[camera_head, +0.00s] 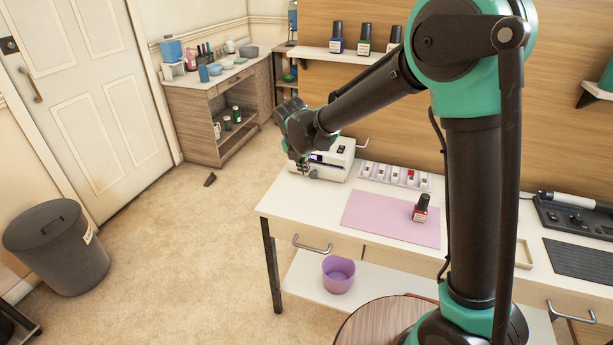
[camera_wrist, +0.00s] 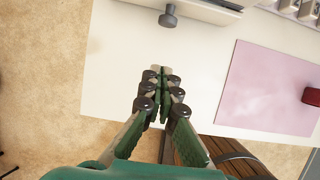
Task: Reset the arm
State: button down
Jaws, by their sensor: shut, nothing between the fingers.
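My gripper (camera_head: 302,167) hangs at the end of my outstretched arm, over the left end of the white table (camera_head: 286,200). It is beside the front of a white box-shaped device (camera_head: 335,163); I cannot tell whether they touch in the head view. In the wrist view my gripper (camera_wrist: 160,72) has its green fingers closed together with nothing between them. It points at the bare white tabletop (camera_wrist: 125,50), and the dark knob (camera_wrist: 168,17) of the device is a little ahead of the tips.
A pink mat (camera_head: 385,218) with a red nail polish bottle (camera_head: 421,208) lies on the table. A tray of small items (camera_head: 395,176) is behind it. A grey bin (camera_head: 57,247) stands at left; the floor between is mostly clear.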

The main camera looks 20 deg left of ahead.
jog(key=s+d+r+m, duration=0.1)
jog(key=s+d+m, duration=0.1)
jog(key=d+m, duration=0.8)
jog(key=s+d+r+m, duration=0.15)
jog(key=d+m, duration=0.35)
jog(key=d, duration=0.9)
jog(key=s+d+f+m, duration=0.3)
jog(key=s+d+m, duration=0.5)
jog(key=m, duration=0.2)
jog(key=s+d+f+m, duration=0.3)
jog(key=s+d+m, duration=0.4)
jog(key=d+m, duration=0.2)
jog(key=shift+s+d+f+m, duration=0.25)
jog(key=shift+s+m, duration=0.15)
jog(key=shift+m, duration=0.1)
